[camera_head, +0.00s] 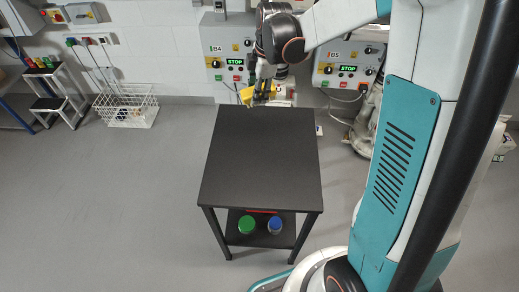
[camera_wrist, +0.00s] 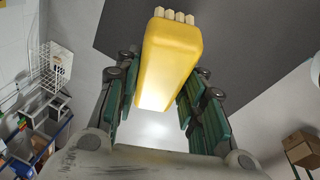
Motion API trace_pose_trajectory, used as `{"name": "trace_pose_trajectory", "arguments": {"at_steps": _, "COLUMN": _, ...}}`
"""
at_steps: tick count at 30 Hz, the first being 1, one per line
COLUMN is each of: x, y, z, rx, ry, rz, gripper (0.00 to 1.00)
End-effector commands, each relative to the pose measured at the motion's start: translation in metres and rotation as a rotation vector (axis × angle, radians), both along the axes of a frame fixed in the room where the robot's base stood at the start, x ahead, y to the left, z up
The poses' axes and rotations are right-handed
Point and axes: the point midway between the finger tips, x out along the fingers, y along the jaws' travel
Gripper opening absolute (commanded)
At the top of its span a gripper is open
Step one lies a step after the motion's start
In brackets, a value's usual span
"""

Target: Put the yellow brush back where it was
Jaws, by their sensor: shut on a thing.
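The yellow brush (camera_wrist: 168,65) is a yellow block with a row of pale bristle tufts at its far end. My gripper (camera_wrist: 160,100) is shut on it, with the green finger pads on both sides of the block in the wrist view. In the head view the yellow brush (camera_head: 246,95) shows beside my gripper (camera_head: 262,95), above the far edge of the black table (camera_head: 262,160). The table top is bare. The place where the brush was before cannot be told from these frames.
Control boxes (camera_head: 228,64) and (camera_head: 345,68) a second control box hang on the back wall. A wire basket (camera_head: 127,106) stands on the floor at left, near a small step stand (camera_head: 52,88). The table's lower shelf holds green (camera_head: 246,224) and blue (camera_head: 275,225) round items.

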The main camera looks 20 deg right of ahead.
Motion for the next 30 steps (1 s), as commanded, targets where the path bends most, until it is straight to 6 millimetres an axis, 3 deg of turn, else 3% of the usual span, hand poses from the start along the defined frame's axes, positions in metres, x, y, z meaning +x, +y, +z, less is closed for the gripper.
{"name": "trace_pose_trajectory", "arguments": {"at_steps": 3, "x": -0.030, "y": 0.003, "z": 0.010, "rx": 0.168, "ry": 0.066, "rz": -0.146, "gripper": 0.08}}
{"name": "trace_pose_trajectory", "arguments": {"at_steps": 6, "x": -0.048, "y": 0.008, "z": 0.019, "rx": 0.258, "ry": 0.091, "rz": -0.219, "gripper": 0.08}}
{"name": "trace_pose_trajectory", "arguments": {"at_steps": 11, "x": -0.058, "y": 0.012, "z": 0.018, "rx": 0.307, "ry": 0.101, "rz": -0.256, "gripper": 0.08}}
{"name": "trace_pose_trajectory", "arguments": {"at_steps": 14, "x": -0.058, "y": 0.012, "z": 0.001, "rx": 0.312, "ry": 0.102, "rz": -0.259, "gripper": 0.08}}
{"name": "trace_pose_trajectory", "arguments": {"at_steps": 27, "x": -0.058, "y": 0.012, "z": -0.106, "rx": 0.308, "ry": 0.100, "rz": -0.257, "gripper": 0.08}}
{"name": "trace_pose_trajectory", "arguments": {"at_steps": 30, "x": -0.058, "y": 0.012, "z": -0.122, "rx": 0.308, "ry": 0.100, "rz": -0.257, "gripper": 0.08}}
